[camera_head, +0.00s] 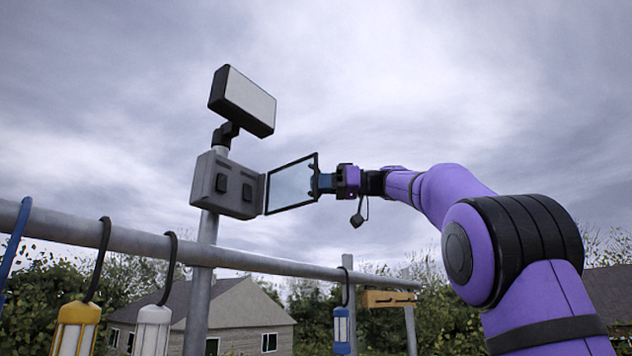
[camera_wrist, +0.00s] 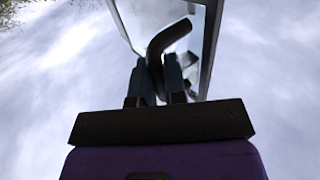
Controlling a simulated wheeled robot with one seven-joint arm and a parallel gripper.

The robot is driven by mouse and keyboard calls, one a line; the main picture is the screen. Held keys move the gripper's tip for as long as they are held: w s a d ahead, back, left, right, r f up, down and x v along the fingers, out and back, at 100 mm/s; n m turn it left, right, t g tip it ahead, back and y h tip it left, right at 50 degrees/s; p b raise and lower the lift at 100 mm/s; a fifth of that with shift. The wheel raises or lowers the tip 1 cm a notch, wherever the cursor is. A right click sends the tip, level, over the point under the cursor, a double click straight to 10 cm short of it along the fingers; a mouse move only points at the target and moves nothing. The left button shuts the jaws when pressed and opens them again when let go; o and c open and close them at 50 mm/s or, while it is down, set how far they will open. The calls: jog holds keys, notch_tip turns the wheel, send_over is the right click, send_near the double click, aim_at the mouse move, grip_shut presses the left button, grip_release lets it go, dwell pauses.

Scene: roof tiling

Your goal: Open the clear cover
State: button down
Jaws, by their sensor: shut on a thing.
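The clear cover (camera_head: 291,185) is a see-through pane in a dark frame. It stands swung out from the right side of the grey switch box (camera_head: 226,185), whose front with two dark switches is exposed. My gripper (camera_head: 322,183) is at the cover's outer right edge. In the wrist view the fingers (camera_wrist: 160,75) are shut on a dark curved handle (camera_wrist: 168,38) at the cover's frame (camera_wrist: 211,45). The exact contact between fingertips and handle is partly hidden.
A lamp (camera_head: 246,101) with a pale panel sits above the box on the grey post (camera_head: 199,290). A horizontal rail (camera_head: 270,264) runs below, with yellow (camera_head: 76,328), white (camera_head: 153,330) and blue (camera_head: 342,330) lanterns hanging from it. Open sky surrounds the cover and arm.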

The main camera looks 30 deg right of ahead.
jog(key=shift+w+d, duration=0.5)
jog(key=shift+d, duration=0.05)
jog(key=c, duration=1.2)
grip_release()
jog(key=v, duration=1.1)
jog(key=shift+a, duration=0.1)
